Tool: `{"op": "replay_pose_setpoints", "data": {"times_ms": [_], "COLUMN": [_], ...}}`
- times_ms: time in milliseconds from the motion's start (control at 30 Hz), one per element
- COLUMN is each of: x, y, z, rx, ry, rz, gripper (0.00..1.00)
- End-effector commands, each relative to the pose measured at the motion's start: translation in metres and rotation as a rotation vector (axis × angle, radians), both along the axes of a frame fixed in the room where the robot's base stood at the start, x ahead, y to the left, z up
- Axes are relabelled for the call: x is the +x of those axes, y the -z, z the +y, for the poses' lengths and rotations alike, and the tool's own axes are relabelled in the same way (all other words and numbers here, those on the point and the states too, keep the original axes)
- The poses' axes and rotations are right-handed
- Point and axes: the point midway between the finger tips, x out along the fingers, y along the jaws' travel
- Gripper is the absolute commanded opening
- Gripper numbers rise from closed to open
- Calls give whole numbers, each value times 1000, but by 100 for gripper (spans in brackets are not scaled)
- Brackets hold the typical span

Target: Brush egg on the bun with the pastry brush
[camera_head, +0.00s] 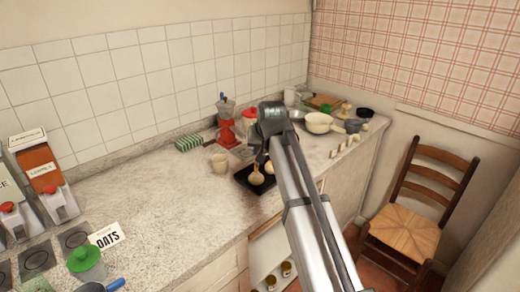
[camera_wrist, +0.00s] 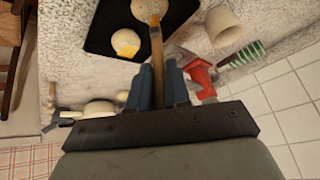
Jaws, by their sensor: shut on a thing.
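My gripper (camera_wrist: 158,75) is shut on the wooden handle of the pastry brush (camera_wrist: 157,48) in the wrist view. The brush's far end overlaps a pale round bun (camera_wrist: 142,8) at the top edge of that view; I cannot tell whether it touches. A second bun (camera_wrist: 125,42) beside it has a glossy yellow patch on its lower part. Both rest on a black tray (camera_wrist: 98,38). The tray also shows in the head view (camera_head: 243,178), with two buns (camera_head: 256,176) (camera_head: 269,167) on it. There my arm hides the gripper's fingertips and most of the brush.
A cream mug (camera_head: 219,163) stands left of the tray. A green-striped item (camera_head: 188,143) and a red appliance (camera_head: 226,136) stand behind. A pale bowl (camera_head: 318,122) and other kitchenware crowd the far right. The counter (camera_head: 160,200) left of the mug is clear.

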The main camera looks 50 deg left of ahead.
Motion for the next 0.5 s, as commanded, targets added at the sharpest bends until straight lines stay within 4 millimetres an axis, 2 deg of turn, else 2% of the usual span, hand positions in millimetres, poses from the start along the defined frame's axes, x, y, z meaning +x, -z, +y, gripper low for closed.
{"op": "replay_pose_setpoints", "data": {"times_ms": [500], "x": [0], "y": [6], "z": [0], "rx": [0], "ry": [0], "rz": [0], "gripper": [0]}}
